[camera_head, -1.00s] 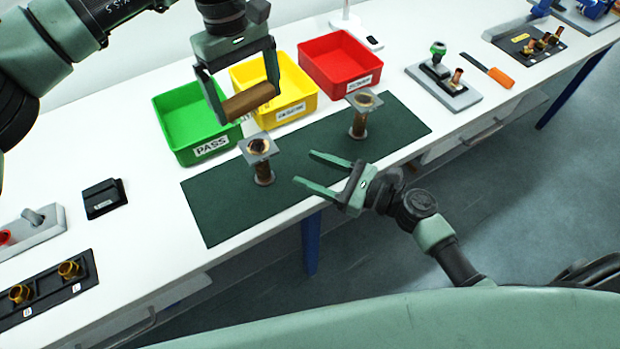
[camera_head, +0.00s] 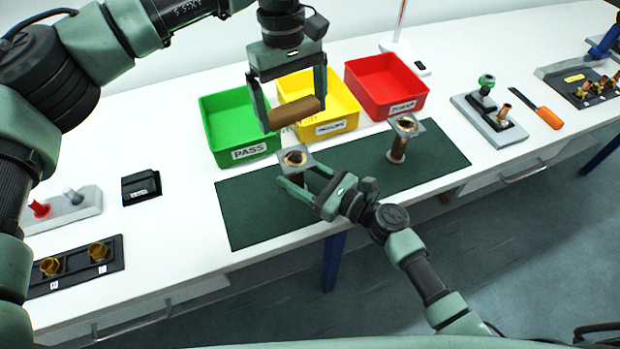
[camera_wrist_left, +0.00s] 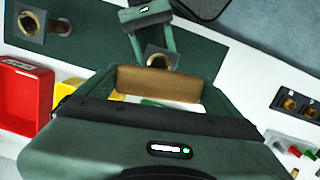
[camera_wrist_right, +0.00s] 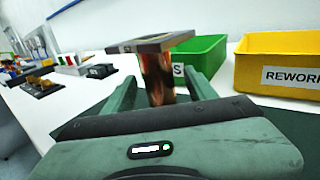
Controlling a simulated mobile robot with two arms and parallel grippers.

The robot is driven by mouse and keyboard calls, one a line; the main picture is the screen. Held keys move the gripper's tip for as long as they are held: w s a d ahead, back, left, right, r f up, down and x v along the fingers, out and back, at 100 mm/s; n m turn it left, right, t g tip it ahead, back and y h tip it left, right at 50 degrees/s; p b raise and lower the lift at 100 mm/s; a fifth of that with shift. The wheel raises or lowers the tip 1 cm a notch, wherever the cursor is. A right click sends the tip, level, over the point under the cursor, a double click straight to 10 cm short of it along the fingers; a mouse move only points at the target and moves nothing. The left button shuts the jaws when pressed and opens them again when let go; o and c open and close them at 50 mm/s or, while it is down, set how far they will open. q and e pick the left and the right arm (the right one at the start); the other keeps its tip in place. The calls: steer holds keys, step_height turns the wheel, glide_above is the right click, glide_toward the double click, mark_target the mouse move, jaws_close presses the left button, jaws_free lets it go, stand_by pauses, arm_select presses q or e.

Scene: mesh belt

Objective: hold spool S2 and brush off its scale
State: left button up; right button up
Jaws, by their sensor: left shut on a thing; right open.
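Two spools with square grey top plates stand upright on the dark green mat (camera_head: 255,218): a left spool (camera_head: 295,159) and a right spool (camera_head: 397,150). I cannot read which is S2. My right gripper (camera_head: 300,177) is open, its fingers on either side of the left spool. In the right wrist view this spool's copper stem (camera_wrist_right: 157,80) has dark patches and stands between the fingers. My left gripper (camera_head: 293,116) is shut on a brown wooden block, seemingly the brush (camera_head: 290,112), held above and behind the left spool. It also shows in the left wrist view (camera_wrist_left: 158,84).
Green (camera_head: 238,150), yellow (camera_head: 325,129) and red (camera_head: 388,111) bins stand behind the mat. A grey fixture (camera_head: 490,121) and an orange-handled tool (camera_head: 548,117) lie right. A black box (camera_head: 141,187) and a tray with brass parts (camera_head: 75,267) are left.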

steer(key=shift+a, duration=0.1)
jaws_close()
stand_by(1.4)
steer(key=shift+c, duration=0.5)
jaws_free()
jaws_close()
stand_by(0.4)
